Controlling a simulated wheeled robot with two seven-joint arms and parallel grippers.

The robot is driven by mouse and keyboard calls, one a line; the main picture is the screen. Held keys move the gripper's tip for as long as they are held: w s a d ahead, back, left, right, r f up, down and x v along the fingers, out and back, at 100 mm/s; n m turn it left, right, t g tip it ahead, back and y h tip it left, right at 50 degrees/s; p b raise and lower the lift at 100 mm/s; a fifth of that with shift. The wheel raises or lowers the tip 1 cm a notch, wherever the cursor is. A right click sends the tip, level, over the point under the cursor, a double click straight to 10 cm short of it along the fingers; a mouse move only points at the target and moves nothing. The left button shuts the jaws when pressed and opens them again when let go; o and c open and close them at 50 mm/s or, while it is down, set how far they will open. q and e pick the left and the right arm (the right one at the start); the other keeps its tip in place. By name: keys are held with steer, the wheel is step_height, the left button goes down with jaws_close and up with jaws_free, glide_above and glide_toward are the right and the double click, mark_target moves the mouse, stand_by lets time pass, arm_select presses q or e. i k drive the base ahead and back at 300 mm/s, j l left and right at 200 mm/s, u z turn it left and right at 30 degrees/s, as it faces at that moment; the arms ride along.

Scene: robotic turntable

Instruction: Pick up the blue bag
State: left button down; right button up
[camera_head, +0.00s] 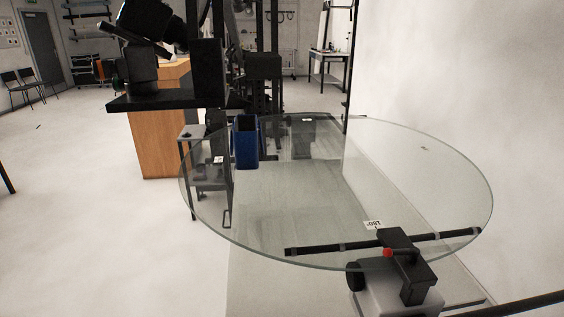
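The blue bag (247,150) stands upright on the left far part of the round glass turntable (400,200). It looks like a tall, narrow, box-shaped bag with a dark, open-looking top. Its front and side show, and nothing visibly touches it apart from the glass beneath it. Neither my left gripper nor my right gripper is in view, so their state and distance from the bag do not show.
A dark machine on a black shelf (165,102) rises left of the bag, near a wooden cabinet (155,145). A black bar unit with a red knob (388,252) sits at the turntable's near edge. The middle of the glass is largely clear. A white wall (460,80) stands at right.

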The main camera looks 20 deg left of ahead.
mark_target(245, 130)
steer(key=i+j+z, duration=0.1)
steer(key=j+z, duration=0.25)
steer(key=j, duration=0.2)
steer(key=j+z, duration=0.35)
steer(key=j, duration=0.15)
steer(key=j+z, duration=0.4)
steer(key=j, duration=0.15)
